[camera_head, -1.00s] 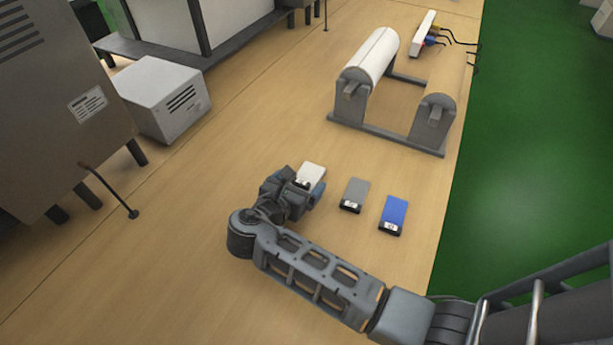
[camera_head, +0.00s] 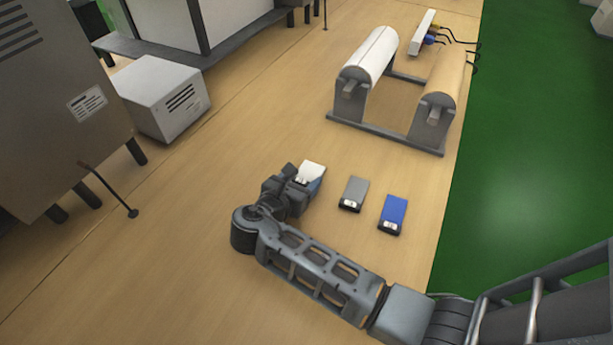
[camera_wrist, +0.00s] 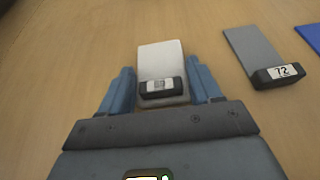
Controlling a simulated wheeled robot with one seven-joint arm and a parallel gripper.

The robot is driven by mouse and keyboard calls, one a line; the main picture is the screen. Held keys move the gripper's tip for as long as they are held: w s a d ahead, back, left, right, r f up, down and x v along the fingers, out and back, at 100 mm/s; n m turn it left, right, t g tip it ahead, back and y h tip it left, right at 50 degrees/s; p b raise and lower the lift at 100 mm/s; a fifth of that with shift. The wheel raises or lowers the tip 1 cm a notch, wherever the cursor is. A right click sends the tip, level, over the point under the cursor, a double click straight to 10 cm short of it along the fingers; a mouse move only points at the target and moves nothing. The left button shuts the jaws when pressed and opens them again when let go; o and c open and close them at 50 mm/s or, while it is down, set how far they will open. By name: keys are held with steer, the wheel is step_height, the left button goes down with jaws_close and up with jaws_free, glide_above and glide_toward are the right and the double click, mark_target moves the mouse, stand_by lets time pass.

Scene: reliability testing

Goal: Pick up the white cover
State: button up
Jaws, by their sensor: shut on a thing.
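The white cover (camera_head: 312,170) is a flat white piece with a dark labelled end, and it also shows in the wrist view (camera_wrist: 160,60). My gripper (camera_head: 304,178) is around it, with a blue finger on each side of its dark end in the wrist view (camera_wrist: 162,88). The gripper is shut on the white cover. Part of the cover is hidden behind the gripper in the head view. Whether it touches the table or is slightly raised I cannot tell.
A grey cover (camera_head: 354,192) and a blue cover (camera_head: 393,213) lie to the right on the wooden table (camera_head: 190,260). A roller stand (camera_head: 372,128) is beyond them. A white box (camera_head: 160,98) stands at the left. The table's right edge borders green floor.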

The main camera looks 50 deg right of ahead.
mark_target(301, 180)
steer(key=shift+r, duration=0.55)
step_height(301, 180, up, 3)
steer(key=shift+f, duration=0.1)
steer(key=s+a+r+p, duration=0.1)
steer(key=s+a+r, duration=0.6)
steer(key=s, duration=0.2)
steer(key=shift+a, duration=0.3)
